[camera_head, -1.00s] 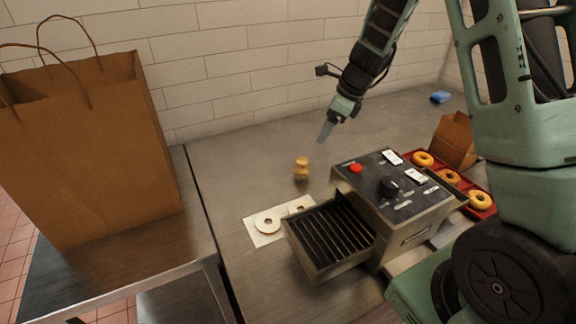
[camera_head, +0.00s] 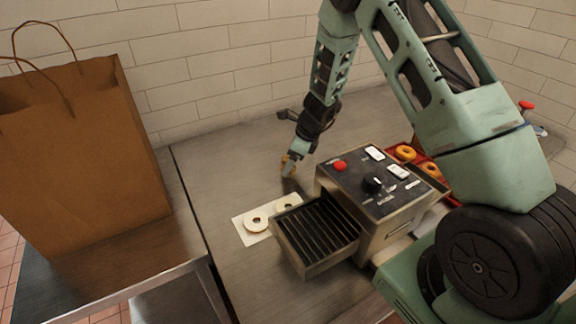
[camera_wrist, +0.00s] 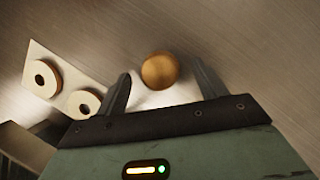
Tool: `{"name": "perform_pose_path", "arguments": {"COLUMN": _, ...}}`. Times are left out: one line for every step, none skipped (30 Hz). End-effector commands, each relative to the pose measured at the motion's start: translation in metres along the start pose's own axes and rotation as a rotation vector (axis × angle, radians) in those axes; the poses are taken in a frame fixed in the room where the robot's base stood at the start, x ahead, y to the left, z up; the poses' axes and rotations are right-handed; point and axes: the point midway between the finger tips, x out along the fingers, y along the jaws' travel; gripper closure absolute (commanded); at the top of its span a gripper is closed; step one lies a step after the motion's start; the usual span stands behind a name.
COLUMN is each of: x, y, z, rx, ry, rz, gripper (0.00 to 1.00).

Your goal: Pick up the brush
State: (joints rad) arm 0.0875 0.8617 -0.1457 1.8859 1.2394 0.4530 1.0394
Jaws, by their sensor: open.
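The brush is a small tan wooden piece (camera_head: 285,160), mostly hidden behind my gripper (camera_head: 291,168) in the head view. In the wrist view its round top (camera_wrist: 160,71) shows from above. It stands upright on the steel counter. My gripper (camera_wrist: 162,88) is open, with one finger on each side of the brush. Gaps show between the brush and both fingers, so I do not see a grip on it.
Pale bagel halves lie on a white sheet (camera_head: 238,222) left of the toaster. The toaster (camera_head: 385,222) with its slatted tray (camera_head: 316,236) stands close on the right. A paper bag (camera_head: 75,160) is at left. A red tray of bagels (camera_head: 392,158) is behind the toaster.

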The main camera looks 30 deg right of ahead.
Motion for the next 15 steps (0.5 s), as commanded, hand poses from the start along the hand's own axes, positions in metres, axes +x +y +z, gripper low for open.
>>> {"name": "perform_pose_path", "arguments": {"x": 0.005, "y": 0.0, "z": 0.0, "rx": 0.001, "ry": 0.002, "rz": 0.003, "gripper": 0.3}}
{"name": "perform_pose_path", "arguments": {"x": 0.01, "y": 0.0, "z": 0.0, "rx": 0.0, "ry": 0.002, "rz": 0.003, "gripper": 0.3}}
{"name": "perform_pose_path", "arguments": {"x": 0.015, "y": 0.0, "z": 0.001, "rx": 0.001, "ry": 0.001, "rz": 0.002, "gripper": 0.3}}
{"name": "perform_pose_path", "arguments": {"x": 0.018, "y": 0.0, "z": 0.001, "rx": 0.0, "ry": 0.001, "rz": 0.002, "gripper": 0.3}}
{"name": "perform_pose_path", "arguments": {"x": 0.021, "y": -0.001, "z": 0.001, "rx": -0.001, "ry": 0.001, "rz": 0.001, "gripper": 0.3}}
{"name": "perform_pose_path", "arguments": {"x": 0.024, "y": -0.001, "z": 0.001, "rx": 0.0, "ry": 0.0, "rz": 0.001, "gripper": 0.3}}
{"name": "perform_pose_path", "arguments": {"x": 0.026, "y": -0.001, "z": 0.0, "rx": 0.001, "ry": 0.0, "rz": 0.001, "gripper": 0.3}}
{"name": "perform_pose_path", "arguments": {"x": 0.027, "y": -0.001, "z": 0.0, "rx": 0.001, "ry": 0.0, "rz": 0.001, "gripper": 0.3}}
{"name": "perform_pose_path", "arguments": {"x": 0.028, "y": -0.001, "z": 0.0, "rx": 0.0, "ry": 0.0, "rz": 0.0, "gripper": 0.3}}
{"name": "perform_pose_path", "arguments": {"x": 0.028, "y": -0.001, "z": 0.0, "rx": 0.0, "ry": 0.0, "rz": 0.0, "gripper": 0.3}}
{"name": "perform_pose_path", "arguments": {"x": 0.028, "y": -0.001, "z": 0.0, "rx": 0.0, "ry": 0.0, "rz": 0.0, "gripper": 0.3}}
{"name": "perform_pose_path", "arguments": {"x": 0.028, "y": -0.001, "z": 0.001, "rx": -0.001, "ry": 0.0, "rz": 0.0, "gripper": 0.3}}
{"name": "perform_pose_path", "arguments": {"x": 0.028, "y": -0.001, "z": 0.001, "rx": -0.001, "ry": 0.0, "rz": 0.0, "gripper": 0.3}}
{"name": "perform_pose_path", "arguments": {"x": 0.028, "y": -0.001, "z": 0.001, "rx": -0.001, "ry": 0.0, "rz": 0.0, "gripper": 0.3}}
{"name": "perform_pose_path", "arguments": {"x": 0.028, "y": -0.001, "z": 0.001, "rx": -0.001, "ry": 0.0, "rz": 0.0, "gripper": 0.32}}
